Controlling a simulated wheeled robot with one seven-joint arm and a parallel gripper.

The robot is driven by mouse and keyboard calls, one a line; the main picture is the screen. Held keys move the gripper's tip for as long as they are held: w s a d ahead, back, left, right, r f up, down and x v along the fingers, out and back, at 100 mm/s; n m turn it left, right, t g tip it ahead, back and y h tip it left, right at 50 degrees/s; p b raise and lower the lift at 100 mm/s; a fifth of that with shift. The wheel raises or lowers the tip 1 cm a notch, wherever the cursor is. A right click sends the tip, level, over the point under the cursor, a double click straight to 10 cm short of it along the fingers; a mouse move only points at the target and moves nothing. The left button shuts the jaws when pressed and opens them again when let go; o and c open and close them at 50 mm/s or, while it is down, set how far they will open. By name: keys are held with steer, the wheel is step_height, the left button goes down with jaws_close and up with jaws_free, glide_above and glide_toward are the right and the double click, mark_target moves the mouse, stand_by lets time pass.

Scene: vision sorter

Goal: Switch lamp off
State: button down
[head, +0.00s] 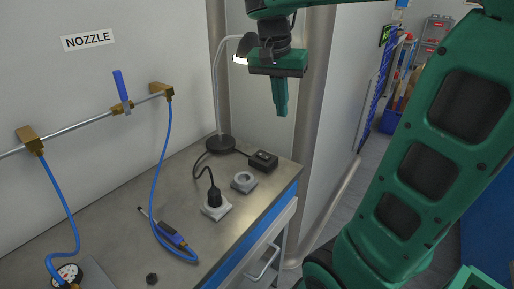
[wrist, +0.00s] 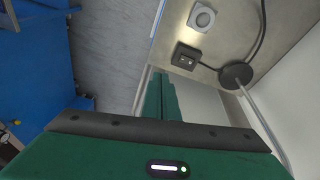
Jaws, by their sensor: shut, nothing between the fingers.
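The lamp (head: 217,90) stands at the back of the workbench, with a thin grey curved neck and a round dark base (head: 220,144). Its head (head: 241,59) glows white. A cable joins the base to a small black switch box (head: 263,160) near the bench's right edge. In the wrist view the switch box (wrist: 186,57) lies beyond my fingers, beside the lamp base (wrist: 236,75). My gripper (head: 280,112) is shut and empty, pointing down above the bench's back right corner, apart from the switch box. In the wrist view my gripper (wrist: 162,80) shows its green fingers together.
A grey socket (head: 244,181) is empty; another socket (head: 216,207) holds a black plug. A brass-fitted pipe with a blue valve lever (head: 121,87) runs along the wall. A metal post (head: 312,130) stands right of the bench.

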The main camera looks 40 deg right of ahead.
steer(key=w+a+r+m, duration=0.2)
steer(key=w+a+r, duration=0.2)
steer(key=w, duration=0.2)
steer(key=shift+w+a+r+t, duration=0.3)
steer(key=shift+w+r+t, duration=0.05)
steer(key=shift+w+t, duration=0.05)
